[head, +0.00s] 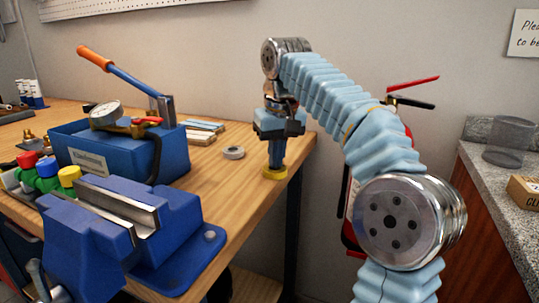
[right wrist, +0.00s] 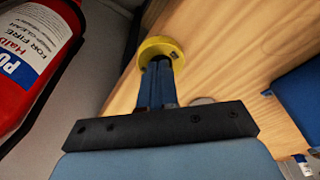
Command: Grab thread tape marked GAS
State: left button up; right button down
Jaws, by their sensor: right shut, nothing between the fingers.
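A yellow tape roll (head: 275,173) lies on the workbench near its right edge; in the right wrist view it is a yellow ring (right wrist: 160,46). I cannot read any GAS marking on it. My right gripper (head: 277,162) points down at the roll with its blue fingers shut and nothing between them. In the right wrist view the fingertips (right wrist: 158,68) overlap the near rim of the ring; I cannot tell whether they touch it. My left gripper is not in view.
A blue vise (head: 110,238) stands at the front of the wooden bench (head: 225,185). Behind it is a blue pump box (head: 110,158) with a gauge and orange-handled lever. A red fire extinguisher (right wrist: 32,62) stands beyond the bench's right edge. A stone counter (head: 484,165) is further right.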

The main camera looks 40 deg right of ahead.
jog(key=shift+s+f+g, duration=0.3)
jog(key=shift+s+f, duration=0.05)
jog(key=shift+f, duration=0.05)
jog(key=shift+r, duration=0.1)
